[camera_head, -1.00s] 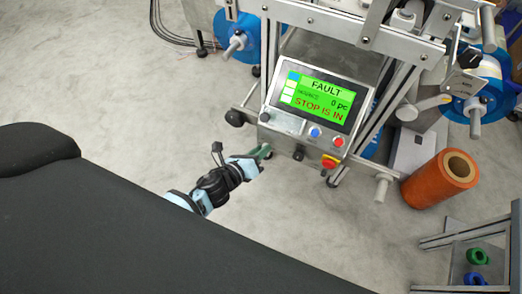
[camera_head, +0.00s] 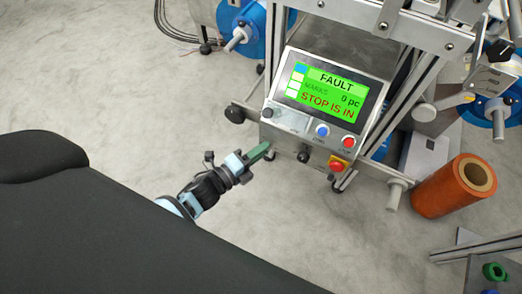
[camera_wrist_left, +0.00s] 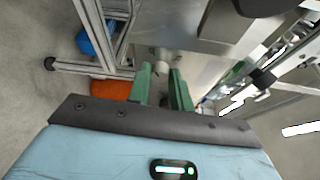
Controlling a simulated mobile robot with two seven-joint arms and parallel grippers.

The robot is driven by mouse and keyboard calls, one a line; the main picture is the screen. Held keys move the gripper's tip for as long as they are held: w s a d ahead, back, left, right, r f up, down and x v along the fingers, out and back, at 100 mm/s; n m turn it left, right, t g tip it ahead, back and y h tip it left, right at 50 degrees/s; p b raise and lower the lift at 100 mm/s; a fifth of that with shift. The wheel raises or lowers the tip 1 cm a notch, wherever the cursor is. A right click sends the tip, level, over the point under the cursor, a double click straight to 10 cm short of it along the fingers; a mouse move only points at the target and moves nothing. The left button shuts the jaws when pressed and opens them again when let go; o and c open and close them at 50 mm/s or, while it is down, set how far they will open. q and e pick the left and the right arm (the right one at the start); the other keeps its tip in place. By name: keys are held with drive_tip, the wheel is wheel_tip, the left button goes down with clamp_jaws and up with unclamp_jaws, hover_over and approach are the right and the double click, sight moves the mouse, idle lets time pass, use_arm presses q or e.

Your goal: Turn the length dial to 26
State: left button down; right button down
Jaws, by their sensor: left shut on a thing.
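The control panel (camera_head: 325,95) has a green screen reading FAULT, 0 pc and STOP IS IN. A small black knob (camera_head: 267,113) is at its lower left corner, and another black knob (camera_head: 304,156) is on the front below it. I cannot tell which is the length dial, and no dial number is readable. My left gripper (camera_head: 268,147), with green fingers, is below the panel's left corner, left of the lower knob. In the left wrist view its fingers (camera_wrist_left: 162,88) stand parallel with a gap; what they hold cannot be made out. My right gripper is not in view.
Blue and red buttons (camera_head: 348,142) sit on the panel, with a red stop button (camera_head: 337,165) on yellow below. A grey spindle (camera_head: 395,194) sticks out to the right. The floor left of the machine is clear.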

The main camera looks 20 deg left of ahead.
use_arm(q)
drive_tip(key=shift+n, duration=0.3)
idle(0.4)
drive_tip(key=c, duration=1.3)
unclamp_jaws()
drive_tip(key=shift+o, duration=0.2)
drive_tip(key=p+v, duration=0.1)
drive_tip(key=v, duration=0.7)
drive_tip(key=shift+f, duration=0.1)
